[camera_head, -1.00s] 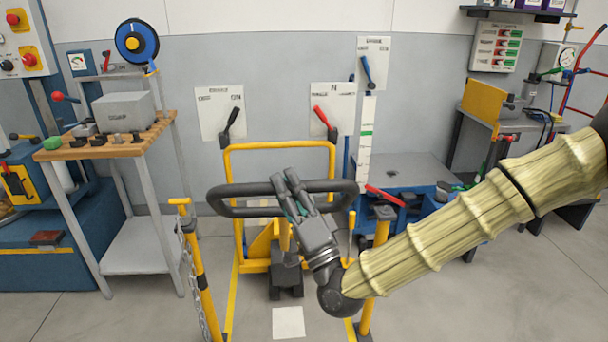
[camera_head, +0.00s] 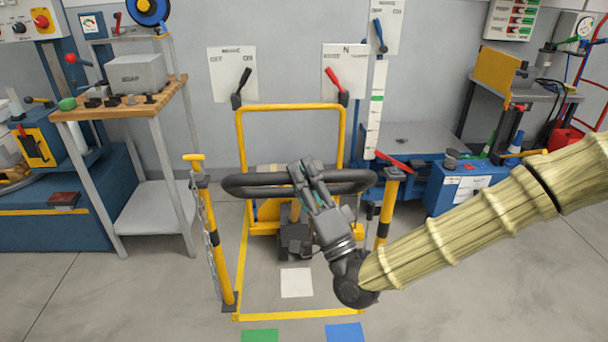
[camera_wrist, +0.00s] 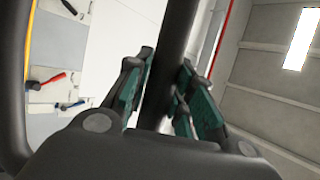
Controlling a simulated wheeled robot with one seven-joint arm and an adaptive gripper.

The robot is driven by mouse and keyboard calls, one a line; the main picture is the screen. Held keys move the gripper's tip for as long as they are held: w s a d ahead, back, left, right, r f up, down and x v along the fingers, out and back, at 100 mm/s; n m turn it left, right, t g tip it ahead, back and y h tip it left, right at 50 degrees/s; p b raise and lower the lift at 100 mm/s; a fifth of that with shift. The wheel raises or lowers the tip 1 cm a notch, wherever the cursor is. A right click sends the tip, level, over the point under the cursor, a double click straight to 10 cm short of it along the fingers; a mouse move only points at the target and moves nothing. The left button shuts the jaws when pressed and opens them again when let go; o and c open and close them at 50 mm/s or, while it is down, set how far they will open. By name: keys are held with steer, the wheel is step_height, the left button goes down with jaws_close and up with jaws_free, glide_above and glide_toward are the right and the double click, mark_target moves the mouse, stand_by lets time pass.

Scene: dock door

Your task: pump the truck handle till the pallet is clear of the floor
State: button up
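The truck handle (camera_head: 250,186) is a dark loop, roughly level across the picture, in front of the truck's yellow frame (camera_head: 290,107). My gripper (camera_head: 306,172) is at the right half of the loop's far bar. In the wrist view, the handle bar (camera_wrist: 172,55) runs between the green-padded fingers (camera_wrist: 166,95), which close in on both sides of it. The truck's dark lower part (camera_head: 294,240) shows below the handle. The pallet cannot be made out, nor any gap under it; the handle, frame and my gripper cover that area.
Yellow posts stand left (camera_head: 213,240) and right (camera_head: 386,215) of the truck; a chain hangs by the left one. A wooden-topped bench (camera_head: 125,108) is at left, a blue unit (camera_head: 460,190) at right. Levers on wall panels are behind. The near floor is open, with coloured squares.

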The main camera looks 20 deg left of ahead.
steer(key=o, duration=0.5)
steer(key=v, duration=1.2)
